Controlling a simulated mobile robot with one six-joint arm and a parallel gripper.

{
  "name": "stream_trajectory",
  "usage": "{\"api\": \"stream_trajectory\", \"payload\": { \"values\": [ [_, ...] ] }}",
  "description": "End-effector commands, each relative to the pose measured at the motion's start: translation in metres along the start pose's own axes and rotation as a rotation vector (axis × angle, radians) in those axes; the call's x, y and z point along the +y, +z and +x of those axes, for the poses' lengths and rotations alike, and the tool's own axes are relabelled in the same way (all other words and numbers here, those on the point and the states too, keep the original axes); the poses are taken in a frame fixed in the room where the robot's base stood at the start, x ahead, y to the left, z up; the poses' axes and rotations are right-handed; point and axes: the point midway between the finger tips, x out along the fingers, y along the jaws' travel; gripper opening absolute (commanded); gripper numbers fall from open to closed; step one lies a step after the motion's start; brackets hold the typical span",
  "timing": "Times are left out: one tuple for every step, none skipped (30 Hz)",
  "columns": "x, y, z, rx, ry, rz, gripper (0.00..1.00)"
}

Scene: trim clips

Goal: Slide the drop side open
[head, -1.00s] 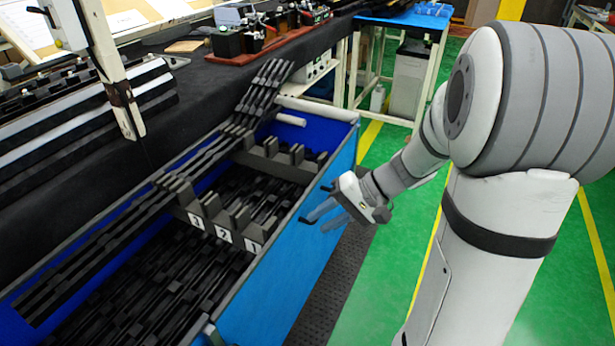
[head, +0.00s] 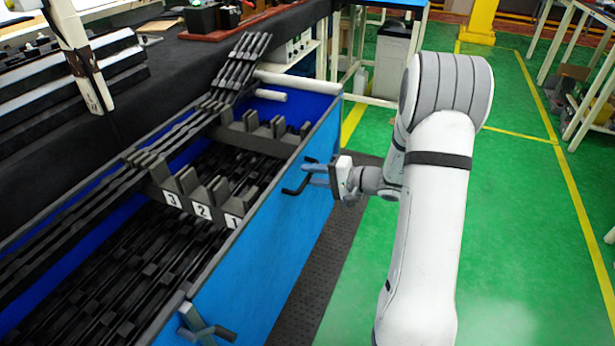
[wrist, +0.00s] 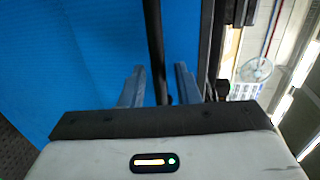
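The drop side (head: 265,265) is the blue side panel of the long crate and stands upright. It also fills the left of the wrist view (wrist: 70,60). A dark bar handle (head: 292,191) sticks out of its far part, and a second handle (head: 210,330) is at its near end. My gripper (head: 312,174) is at the far handle. In the wrist view my gripper (wrist: 157,88) is open, its two fingers on either side of the dark upright handle bar (wrist: 154,40), with gaps showing. Whether a finger touches the bar is unclear.
Black trim strips (head: 75,245) lie in the crate beside numbered slotted dividers (head: 200,208). A dark workbench (head: 190,75) runs behind it. A white-legged stand (head: 350,70) is beyond the far end. Green floor (head: 520,220) is clear at right.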

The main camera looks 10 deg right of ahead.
Motion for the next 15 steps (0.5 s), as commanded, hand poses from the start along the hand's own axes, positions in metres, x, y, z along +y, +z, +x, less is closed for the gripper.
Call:
{"api": "stream_trajectory", "payload": {
  "values": [
    [0.0006, 0.0003, 0.0053, -0.001, 0.0, 0.001, 0.29],
    [0.0007, 0.0004, 0.0074, -0.001, 0.001, 0.001, 0.29],
    [0.0006, 0.0005, 0.0095, -0.001, 0.001, 0.001, 0.29],
    [0.0006, 0.0004, 0.0106, -0.001, 0.001, 0.001, 0.29],
    [0.0006, 0.0004, 0.0112, 0.0, 0.001, 0.001, 0.29],
    [0.0005, 0.0003, 0.0117, 0.0, 0.001, 0.001, 0.29],
    [0.0004, 0.0002, 0.0118, 0.0, 0.001, 0.001, 0.29],
    [0.0004, 0.0002, 0.0118, 0.001, 0.001, 0.001, 0.29],
    [0.0003, 0.0001, 0.0117, 0.001, 0.001, 0.001, 0.29],
    [0.0003, 0.0001, 0.0116, 0.001, 0.001, 0.001, 0.29],
    [0.0003, 0.0001, 0.0115, 0.001, 0.001, 0.001, 0.29],
    [0.0003, 0.0001, 0.0115, 0.001, 0.001, 0.001, 0.29],
    [0.0003, 0.0001, 0.0114, 0.001, 0.001, 0.001, 0.27],
    [0.0003, 0.0001, 0.0114, 0.001, 0.001, 0.001, 0.24],
    [0.0003, 0.0, 0.0113, 0.001, 0.001, 0.001, 0.21]
  ]
}}
